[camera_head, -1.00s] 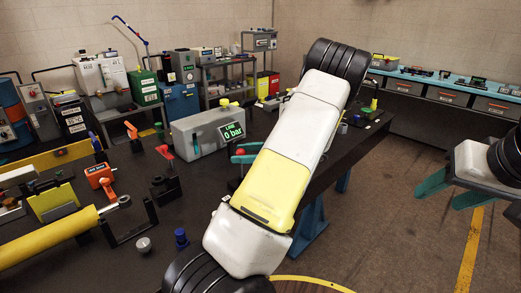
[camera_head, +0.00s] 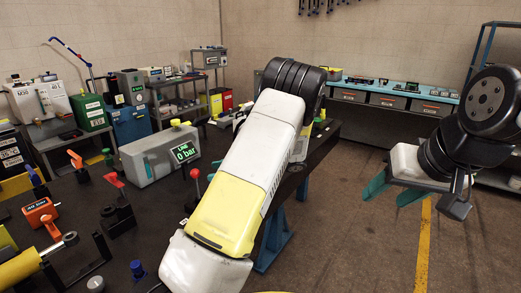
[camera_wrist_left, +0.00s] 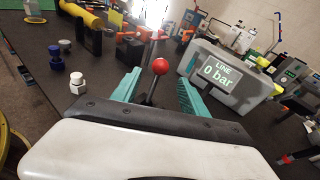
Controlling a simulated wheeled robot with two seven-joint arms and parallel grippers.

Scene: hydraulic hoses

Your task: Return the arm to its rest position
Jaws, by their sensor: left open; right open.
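In the left wrist view my left gripper (camera_wrist_left: 159,77) is open, with teal fingers apart. A red-knobbed lever (camera_wrist_left: 160,67) shows between the fingers in the picture; I cannot tell whether they touch it. The lever also shows beside my arm in the head view (camera_head: 195,174). My right gripper (camera_head: 393,190) is open and empty at the right, over the floor, away from the bench.
A grey gauge box (camera_head: 160,155) reading "0 bar" stands on the dark bench (camera_head: 150,210). A blue-topped bench (camera_head: 400,90) is at the back. The floor at right is clear.

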